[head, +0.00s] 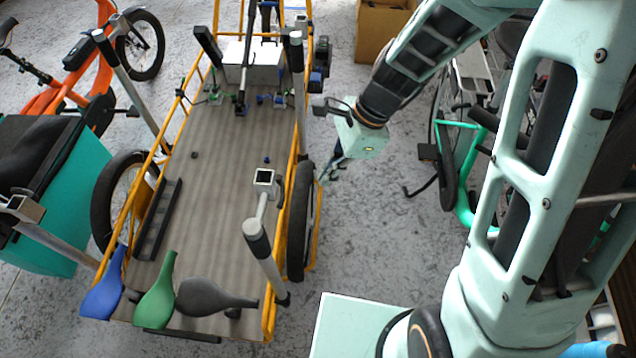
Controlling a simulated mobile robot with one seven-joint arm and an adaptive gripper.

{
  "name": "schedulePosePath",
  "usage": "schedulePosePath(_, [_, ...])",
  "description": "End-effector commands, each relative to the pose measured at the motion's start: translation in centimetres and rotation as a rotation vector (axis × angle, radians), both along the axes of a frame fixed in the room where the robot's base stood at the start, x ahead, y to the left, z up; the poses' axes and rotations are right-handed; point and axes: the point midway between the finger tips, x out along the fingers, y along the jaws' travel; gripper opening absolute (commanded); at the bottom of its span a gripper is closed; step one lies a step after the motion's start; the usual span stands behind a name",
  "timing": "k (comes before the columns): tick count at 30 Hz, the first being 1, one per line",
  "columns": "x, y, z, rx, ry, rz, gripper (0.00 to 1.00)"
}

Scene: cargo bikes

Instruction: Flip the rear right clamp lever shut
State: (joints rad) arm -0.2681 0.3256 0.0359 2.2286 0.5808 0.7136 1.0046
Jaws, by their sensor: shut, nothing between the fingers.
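The yellow-framed cargo bike bed (225,190) fills the left middle of the head view. At its far end, small green fittings (214,98) lie left and small blue fittings (279,101) lie right, beside a white box (258,62). They look like clamps; which is the rear right lever, and whether it is up or down, is too small to tell. My gripper (325,178) is shut and empty. It points down just outside the right rail, near the top of the right wheel (301,220), apart from the fittings.
Blue (104,292), green (157,292) and dark grey (210,297) paddle shapes lie at the bed's near end. A grey post (259,225) leans at the near right.

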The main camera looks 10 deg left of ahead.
Motion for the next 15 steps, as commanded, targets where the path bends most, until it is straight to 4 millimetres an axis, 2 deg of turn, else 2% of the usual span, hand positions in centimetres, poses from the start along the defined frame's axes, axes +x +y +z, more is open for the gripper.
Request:
schedulePosePath(1, [0.2, -0.3, 0.9, 0.001, -0.005, -0.002, 0.00])
schedulePosePath(6, [0.2, -1.1, 2.8, 0.000, -0.003, -0.001, 0.00])
schedulePosePath(15, [0.2, -1.5, 3.6, -0.001, 0.000, -0.002, 0.00])
